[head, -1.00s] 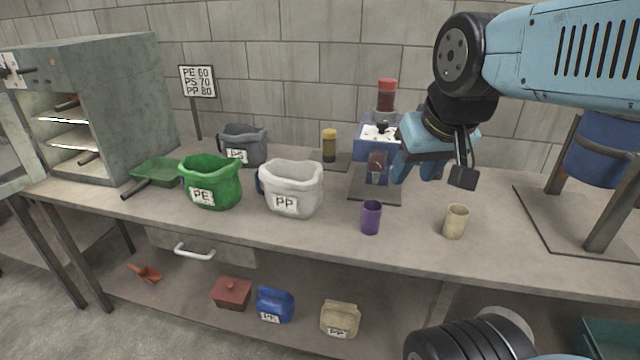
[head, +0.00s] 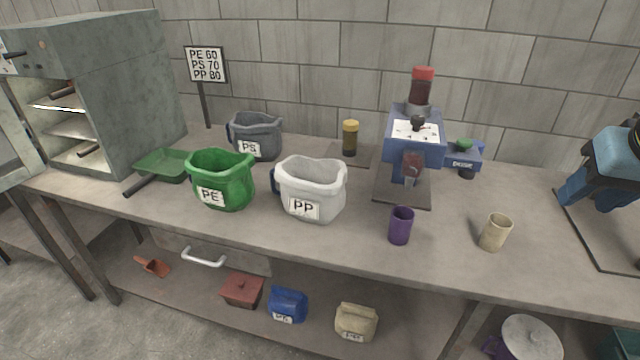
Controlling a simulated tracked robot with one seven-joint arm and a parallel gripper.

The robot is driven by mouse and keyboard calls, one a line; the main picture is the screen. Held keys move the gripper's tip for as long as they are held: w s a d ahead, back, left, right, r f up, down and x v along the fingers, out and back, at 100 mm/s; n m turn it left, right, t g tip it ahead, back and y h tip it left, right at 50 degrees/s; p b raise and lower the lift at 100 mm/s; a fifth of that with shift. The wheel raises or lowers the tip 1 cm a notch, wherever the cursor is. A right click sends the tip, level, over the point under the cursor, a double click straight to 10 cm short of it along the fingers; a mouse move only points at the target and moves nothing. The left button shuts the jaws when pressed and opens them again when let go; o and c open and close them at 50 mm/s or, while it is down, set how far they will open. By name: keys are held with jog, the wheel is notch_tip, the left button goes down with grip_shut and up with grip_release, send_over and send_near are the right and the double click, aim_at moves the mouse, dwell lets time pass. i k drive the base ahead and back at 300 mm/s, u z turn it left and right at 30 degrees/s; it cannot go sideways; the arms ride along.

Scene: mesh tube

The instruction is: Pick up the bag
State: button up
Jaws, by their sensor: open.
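Several bags are in view. On the bench stand an open green bag labelled PE (head: 222,181), an open white bag labelled PP (head: 311,188) and an open grey bag labelled PS (head: 256,135). On the lower shelf are a closed blue bag (head: 287,304) and a closed beige bag (head: 356,322), their labels too small to read surely. My gripper (head: 587,197) is at the right edge, partly cut off, above a dark board. It is open, far right of all the bags and touching none of them.
A blue machine (head: 413,140), a purple cup (head: 401,226) and a beige cup (head: 494,233) stand between the bags and my gripper. A green tray (head: 166,165) and grey oven (head: 120,90) are left. A drawer handle (head: 203,258) juts below the bench edge.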

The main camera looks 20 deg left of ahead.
aim_at(313, 191)
jog(key=u, duration=0.1)
jog(key=k, duration=1.3)
jog(key=u, duration=0.55)
jog(key=i, duration=1.5)
jog(key=u, duration=0.05)
